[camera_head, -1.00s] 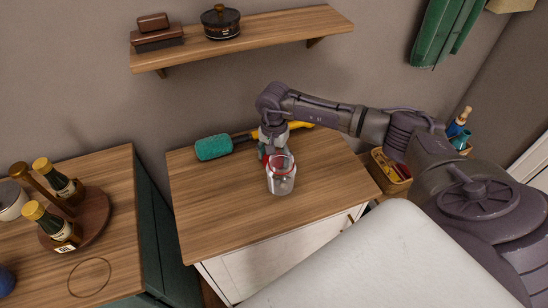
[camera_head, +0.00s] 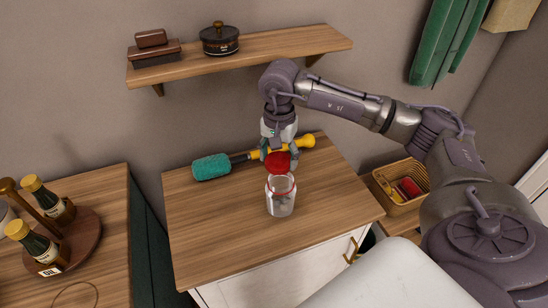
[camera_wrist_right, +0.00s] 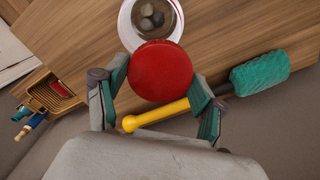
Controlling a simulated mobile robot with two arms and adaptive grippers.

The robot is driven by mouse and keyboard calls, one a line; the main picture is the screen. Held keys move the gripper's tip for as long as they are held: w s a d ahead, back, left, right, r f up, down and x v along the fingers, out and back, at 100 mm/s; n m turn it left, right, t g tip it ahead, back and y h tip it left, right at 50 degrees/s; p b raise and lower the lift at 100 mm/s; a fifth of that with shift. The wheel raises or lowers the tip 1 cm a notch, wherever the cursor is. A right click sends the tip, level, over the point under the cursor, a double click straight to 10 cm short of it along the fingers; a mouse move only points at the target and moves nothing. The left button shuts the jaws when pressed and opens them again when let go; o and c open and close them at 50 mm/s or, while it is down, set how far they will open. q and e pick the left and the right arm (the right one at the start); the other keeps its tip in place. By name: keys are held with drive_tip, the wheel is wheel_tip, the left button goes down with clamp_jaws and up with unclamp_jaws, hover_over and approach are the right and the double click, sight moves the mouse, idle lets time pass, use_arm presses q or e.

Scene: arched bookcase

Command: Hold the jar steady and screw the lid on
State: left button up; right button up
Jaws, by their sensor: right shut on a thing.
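The clear glass jar (camera_head: 281,198) stands upright and open on the wooden cabinet top, with a red ring at its rim. The lid (camera_wrist_right: 161,71) sits between my green fingertips in the wrist view and overlaps the jar's edge there. My left gripper is not in view, and nothing of mine holds the jar.
A teal-headed brush (camera_head: 212,167) with a yellow handle lies behind the jar near the wall. A wooden shelf (camera_head: 280,35) hangs above. A basket (camera_head: 402,205) stands to the right. The cabinet top (camera_head: 220,225) is clear left of the jar.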

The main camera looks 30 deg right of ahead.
drive_tip(key=s+a+b, duration=0.3)
drive_tip(key=s, duration=1.2)
drive_tip(key=shift+s+a+b, duration=0.35)
drive_tip(key=shift+s+a, duration=0.05)
